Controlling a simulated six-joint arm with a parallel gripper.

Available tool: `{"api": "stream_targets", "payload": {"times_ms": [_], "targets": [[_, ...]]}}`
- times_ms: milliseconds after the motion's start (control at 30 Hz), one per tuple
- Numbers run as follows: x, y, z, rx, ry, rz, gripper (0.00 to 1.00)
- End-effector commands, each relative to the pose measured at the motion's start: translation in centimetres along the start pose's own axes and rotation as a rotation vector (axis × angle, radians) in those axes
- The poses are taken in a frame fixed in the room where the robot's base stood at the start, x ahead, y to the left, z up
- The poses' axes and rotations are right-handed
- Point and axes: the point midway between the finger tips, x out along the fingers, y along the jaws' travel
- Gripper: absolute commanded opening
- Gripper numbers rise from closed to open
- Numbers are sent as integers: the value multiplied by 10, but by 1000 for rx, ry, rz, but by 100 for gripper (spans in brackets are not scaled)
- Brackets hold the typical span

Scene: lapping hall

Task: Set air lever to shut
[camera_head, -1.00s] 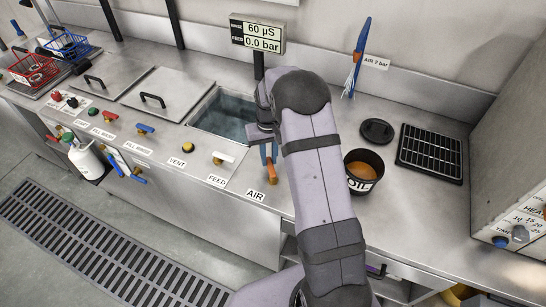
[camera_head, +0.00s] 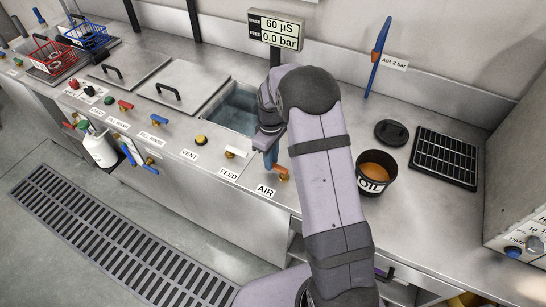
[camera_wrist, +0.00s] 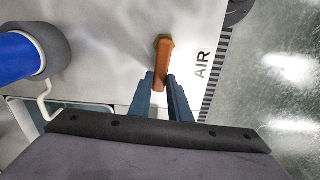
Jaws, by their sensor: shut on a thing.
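The air lever (camera_head: 283,173) is a small orange-brown handle on the steel bench front, just behind the AIR label (camera_head: 265,190). In the wrist view the lever (camera_wrist: 163,55) runs down between my two blue fingers, and the AIR label (camera_wrist: 202,65) is to its right. My gripper (camera_head: 271,158) is shut on the lever's end; in the wrist view the fingertips (camera_wrist: 160,77) lie on both sides of it. My gripper and arm hide part of the lever in the head view.
The white FEED lever (camera_head: 236,153) and VENT knob (camera_head: 201,140) are to the left. An open tank (camera_head: 232,108) lies behind them. An oil pot (camera_head: 375,178) and black rack (camera_head: 446,157) stand right of my arm. A display (camera_head: 275,30) rises behind.

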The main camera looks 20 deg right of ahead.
Motion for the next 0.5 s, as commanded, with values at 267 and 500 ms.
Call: {"api": "stream_targets", "payload": {"times_ms": [267,500], "targets": [[-2,-3,-2,-73,4,4,0],[-2,-3,-2,-85,4,4,0]]}}
